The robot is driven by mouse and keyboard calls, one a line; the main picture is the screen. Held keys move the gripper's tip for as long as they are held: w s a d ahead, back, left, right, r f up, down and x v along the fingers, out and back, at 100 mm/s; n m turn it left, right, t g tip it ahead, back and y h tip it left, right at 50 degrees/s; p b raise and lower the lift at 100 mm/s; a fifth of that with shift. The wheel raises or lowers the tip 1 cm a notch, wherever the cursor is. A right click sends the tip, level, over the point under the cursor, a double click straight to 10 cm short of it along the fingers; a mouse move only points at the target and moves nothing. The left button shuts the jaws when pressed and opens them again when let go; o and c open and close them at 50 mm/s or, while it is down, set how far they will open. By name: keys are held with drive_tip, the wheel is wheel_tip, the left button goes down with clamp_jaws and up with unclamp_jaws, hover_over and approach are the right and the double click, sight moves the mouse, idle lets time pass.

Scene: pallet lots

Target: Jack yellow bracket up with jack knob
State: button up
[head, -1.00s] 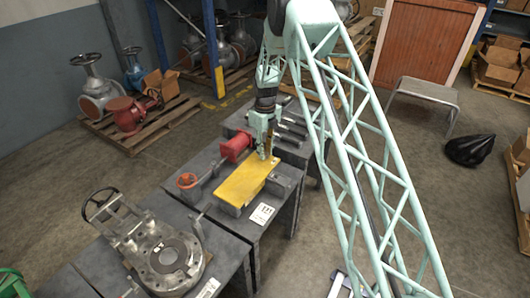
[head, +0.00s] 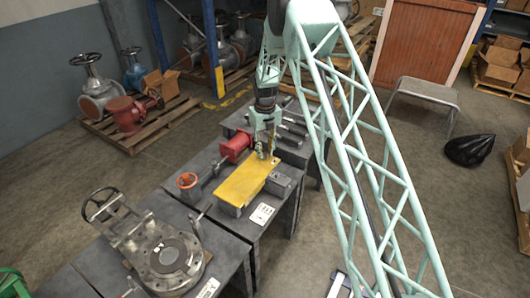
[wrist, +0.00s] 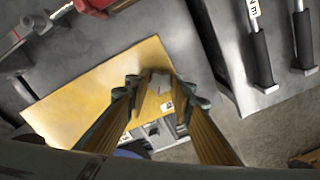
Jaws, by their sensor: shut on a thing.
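The yellow bracket (head: 243,183) is a flat yellow plate on the dark workbench in the head view. It fills the left middle of the wrist view (wrist: 85,93). My gripper (head: 265,154) points down at the bracket's far right end. In the wrist view my gripper (wrist: 160,92) has its fingertips on either side of a small grey knob (wrist: 159,82), which I take for the jack knob, and is shut on it. The lower part of the knob and any gap under the bracket are hidden.
A round metal valve body (head: 168,256) is on the front bench. Black-handled tools (wrist: 262,62) lie on the neighbouring bench.

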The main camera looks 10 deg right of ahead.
sight(265, 154)
drive_tip(key=o, duration=0.9)
drive_tip(key=shift+c, duration=0.2)
drive_tip(key=shift+r, duration=0.1)
wheel_tip(265, 154, up, 12)
idle(0.6)
